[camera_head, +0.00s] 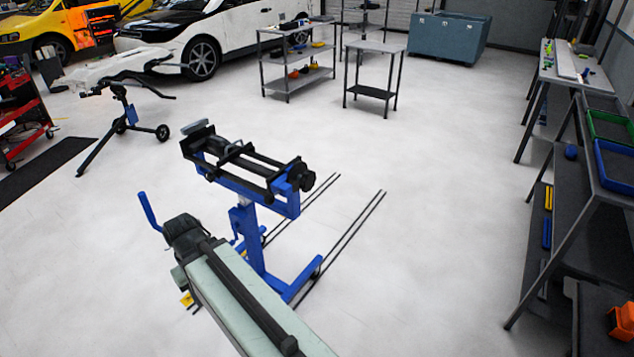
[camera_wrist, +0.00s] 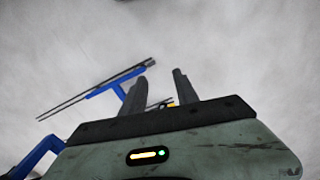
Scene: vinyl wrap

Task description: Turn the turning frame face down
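A turning frame stands in the middle of the head view, with a black clamp frame (camera_head: 245,165) on top of a blue post (camera_head: 248,235) and a blue base. The black frame looks roughly level; I cannot tell which face is up. A blue handle (camera_head: 150,212) sticks up at the left, beside my arm. In the wrist view my gripper's (camera_wrist: 158,88) two dark fingers are apart, with nothing held between them. A blue bar with dark rods (camera_wrist: 110,85) lies beyond them to the left. My arm hides part of the stand and the fingers in the head view.
A black stand on wheels (camera_head: 125,115) is at the left. Shelf carts (camera_head: 290,65) and a small table (camera_head: 375,48) stand at the back. Shelving with trays (camera_head: 610,130) lines the right. Thin dark rails (camera_head: 345,240) lie on the floor; the right floor is clear.

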